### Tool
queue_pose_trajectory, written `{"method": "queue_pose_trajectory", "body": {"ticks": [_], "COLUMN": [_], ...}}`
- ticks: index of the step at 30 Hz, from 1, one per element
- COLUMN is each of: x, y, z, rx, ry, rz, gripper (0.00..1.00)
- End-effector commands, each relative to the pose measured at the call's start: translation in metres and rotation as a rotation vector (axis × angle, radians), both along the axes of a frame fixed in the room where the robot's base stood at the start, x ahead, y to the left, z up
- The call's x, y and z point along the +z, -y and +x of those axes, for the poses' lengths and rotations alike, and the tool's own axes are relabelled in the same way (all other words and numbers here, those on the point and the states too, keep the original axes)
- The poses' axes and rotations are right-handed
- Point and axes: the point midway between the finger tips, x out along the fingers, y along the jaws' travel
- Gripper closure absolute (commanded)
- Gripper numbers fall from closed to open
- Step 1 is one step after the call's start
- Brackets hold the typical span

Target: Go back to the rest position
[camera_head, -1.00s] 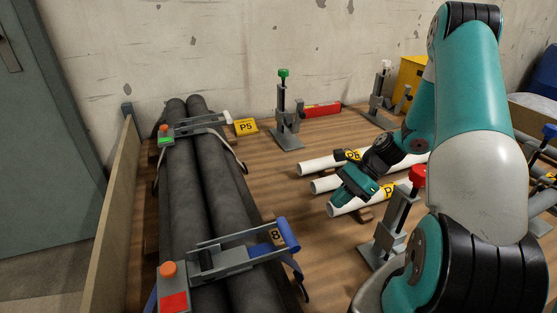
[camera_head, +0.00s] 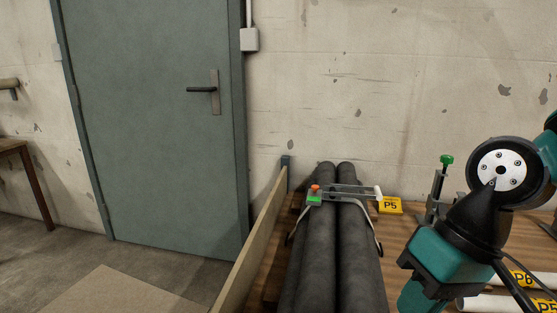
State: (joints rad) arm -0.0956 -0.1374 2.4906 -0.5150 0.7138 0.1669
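My gripper (camera_head: 420,292) shows at the lower right as a teal and black body under my wrist. Its fingertips run out of the bottom of the picture or are hidden, so I cannot tell whether it is open or shut. It is over the wooden bench, to the right of the dark grey pipes (camera_head: 320,250) and to the left of the white pipes (camera_head: 480,303). No held object is visible.
A clamp (camera_head: 345,193) with an orange knob and green patch straps the dark pipes. A yellow P5 tag (camera_head: 390,205) and a green-topped stand (camera_head: 437,190) are behind. A wooden side board (camera_head: 255,240) edges the bench. Left are a closed door (camera_head: 150,120) and open floor.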

Motion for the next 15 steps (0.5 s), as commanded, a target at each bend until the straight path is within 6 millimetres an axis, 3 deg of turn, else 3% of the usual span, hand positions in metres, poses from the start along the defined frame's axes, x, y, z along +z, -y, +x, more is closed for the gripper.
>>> {"method": "queue_pose_trajectory", "body": {"ticks": [5, 6, 15], "x": [0.017, 0.028, 0.105], "y": [-0.021, -0.022, -0.021], "z": [-0.047, -0.051, -0.047], "rx": [0.298, 0.326, 0.308], "ry": [0.15, 0.163, 0.152], "rz": [-0.01, -0.011, -0.011], "gripper": [1.0, 1.0, 1.0]}}
